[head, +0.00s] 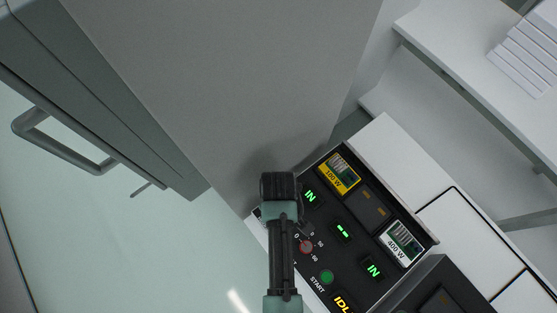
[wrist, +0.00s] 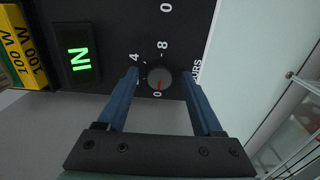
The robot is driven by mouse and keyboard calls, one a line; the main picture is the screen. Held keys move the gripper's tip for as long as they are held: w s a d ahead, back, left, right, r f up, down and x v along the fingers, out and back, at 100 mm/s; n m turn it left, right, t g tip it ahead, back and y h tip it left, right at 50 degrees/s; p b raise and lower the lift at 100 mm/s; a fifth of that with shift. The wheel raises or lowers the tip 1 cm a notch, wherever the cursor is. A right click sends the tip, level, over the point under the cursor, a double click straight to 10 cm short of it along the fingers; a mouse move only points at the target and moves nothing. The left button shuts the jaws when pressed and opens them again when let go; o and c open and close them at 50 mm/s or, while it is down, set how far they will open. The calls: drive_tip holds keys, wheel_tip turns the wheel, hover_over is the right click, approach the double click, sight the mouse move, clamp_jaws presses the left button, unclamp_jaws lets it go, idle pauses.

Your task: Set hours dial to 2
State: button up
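The hours dial (wrist: 160,72) is a small round dark grey knob on the black panel, with a red mark pointing at the printed 0. The numbers 4 and 8 and part of the word HOURS show around it. My gripper (wrist: 159,80) is open, with one blue finger on each side of the knob. Narrow gaps seem to separate the fingers from the knob; I cannot tell whether they touch. In the head view my arm hides the hours dial.
The black control panel (head: 325,223) also carries a second dial (head: 306,246), a green START button (head: 327,277), lit IN displays, and yellow 100 W (head: 338,174) and white 400 W (head: 402,242) modules. A large grey block (head: 230,80) stands just behind the panel.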

clamp_jaws()
drive_tip(key=shift+r+m, duration=0.1)
drive_tip(key=shift+m, duration=0.2)
drive_tip(key=m+p, duration=0.2)
drive_tip(key=m, duration=0.2)
drive_tip(key=shift+m+p, duration=0.3)
drive_tip(key=shift+p, duration=0.1)
drive_tip(key=m+p, duration=0.2)
drive_tip(key=m, duration=0.4)
drive_tip(key=shift+m, duration=0.4)
drive_tip(key=shift+o, duration=0.9)
unclamp_jaws()
